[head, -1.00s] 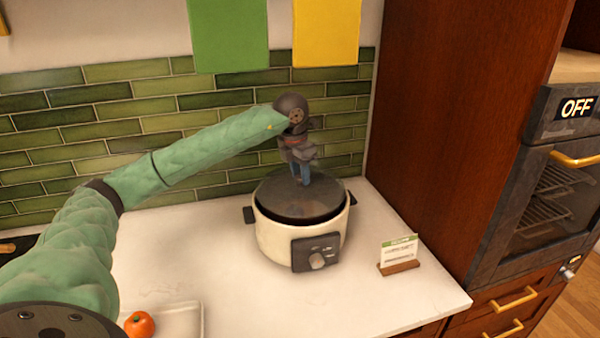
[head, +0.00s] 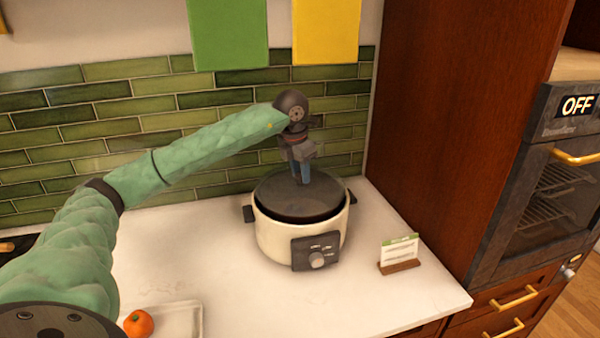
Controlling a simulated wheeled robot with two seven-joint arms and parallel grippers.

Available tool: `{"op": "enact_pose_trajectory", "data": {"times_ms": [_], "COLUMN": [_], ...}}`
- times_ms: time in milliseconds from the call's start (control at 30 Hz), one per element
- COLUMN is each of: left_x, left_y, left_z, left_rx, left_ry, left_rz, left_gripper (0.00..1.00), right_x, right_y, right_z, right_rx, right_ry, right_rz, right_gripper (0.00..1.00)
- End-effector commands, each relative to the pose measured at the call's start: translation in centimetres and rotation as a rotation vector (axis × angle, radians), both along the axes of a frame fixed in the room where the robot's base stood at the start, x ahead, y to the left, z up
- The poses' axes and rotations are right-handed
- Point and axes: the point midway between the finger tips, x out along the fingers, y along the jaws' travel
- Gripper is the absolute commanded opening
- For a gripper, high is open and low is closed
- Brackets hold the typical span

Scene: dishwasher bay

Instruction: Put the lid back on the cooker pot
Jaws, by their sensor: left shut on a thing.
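The cooker pot (head: 270,237) is cream-white with a dark control panel and knob on its front and dark side handles. It stands on the white counter near the back wall. The dark round lid (head: 275,197) lies over the pot's opening, with a dark rim band showing below its front edge. I cannot tell whether it is fully seated. My left gripper (head: 301,180) points down at the lid's middle and is shut on it. The lid's knob is hidden between the fingers. My right gripper is not in view.
A small card in a wooden stand (head: 399,266) is right of the pot. A white tray (head: 185,322) with an orange fruit (head: 139,324) is at the front left. A tall wooden cabinet (head: 445,110) bounds the right. The counter's front middle is clear.

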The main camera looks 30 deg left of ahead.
Motion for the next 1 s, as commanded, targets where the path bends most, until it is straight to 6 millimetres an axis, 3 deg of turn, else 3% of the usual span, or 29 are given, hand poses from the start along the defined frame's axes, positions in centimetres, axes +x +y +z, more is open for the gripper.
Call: {"op": "enact_pose_trajectory", "data": {"times_ms": [1000], "left_x": [0.01], "left_y": [0.03], "left_z": [0.12], "left_rx": [0.001], "left_ry": [-0.001], "left_rz": [0.000], "left_gripper": [0.00], "right_x": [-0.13], "right_y": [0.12], "right_z": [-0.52], "right_rx": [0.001], "right_ry": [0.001], "right_rz": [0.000], "right_gripper": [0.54]}}
